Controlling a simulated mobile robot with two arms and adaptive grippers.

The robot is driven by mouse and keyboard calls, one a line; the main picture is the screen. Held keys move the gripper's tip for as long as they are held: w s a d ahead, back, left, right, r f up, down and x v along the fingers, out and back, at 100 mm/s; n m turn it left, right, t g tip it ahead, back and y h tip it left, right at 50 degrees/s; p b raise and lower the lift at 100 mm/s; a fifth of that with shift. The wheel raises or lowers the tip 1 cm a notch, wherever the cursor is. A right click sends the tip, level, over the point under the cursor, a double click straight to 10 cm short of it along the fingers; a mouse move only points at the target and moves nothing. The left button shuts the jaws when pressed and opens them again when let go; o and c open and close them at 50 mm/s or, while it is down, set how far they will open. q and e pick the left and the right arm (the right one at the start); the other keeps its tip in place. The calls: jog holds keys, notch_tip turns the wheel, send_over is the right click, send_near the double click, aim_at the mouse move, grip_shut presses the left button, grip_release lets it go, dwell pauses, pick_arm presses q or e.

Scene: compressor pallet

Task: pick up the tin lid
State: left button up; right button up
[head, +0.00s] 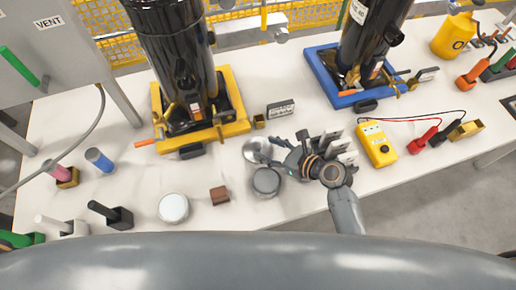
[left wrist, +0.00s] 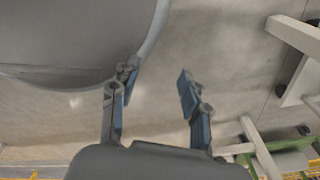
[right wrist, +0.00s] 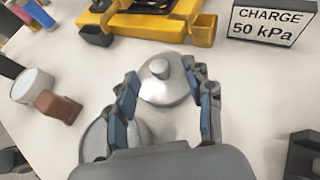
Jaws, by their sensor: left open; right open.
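The tin lid (head: 256,150) is a round silver disc with a knob on top, lying on the white table. In the right wrist view the lid (right wrist: 160,88) shows between and just beyond my open fingers. My right gripper (head: 283,147) is open and empty, beside the lid on its right in the head view; I cannot tell whether it touches. A round grey tin (head: 266,181) stands near the lid, partly hidden by my gripper in the right wrist view (right wrist: 97,140). My left gripper (left wrist: 158,78) is open and empty over the floor, outside the head view.
A yellow tray (head: 236,110) with a black cylinder stands behind the lid, with a "CHARGE 50 kPa" sign (right wrist: 268,24) nearby. A brown block (head: 219,195) and a white-topped round container (head: 173,207) stand left. A yellow meter (head: 377,146) stands right.

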aim_at(260, 146)
jog(key=x, duration=0.3)
jog(key=shift+a+f, duration=0.1)
jog(key=shift+f, duration=0.1)
grip_shut()
jog(key=shift+r, duration=0.1)
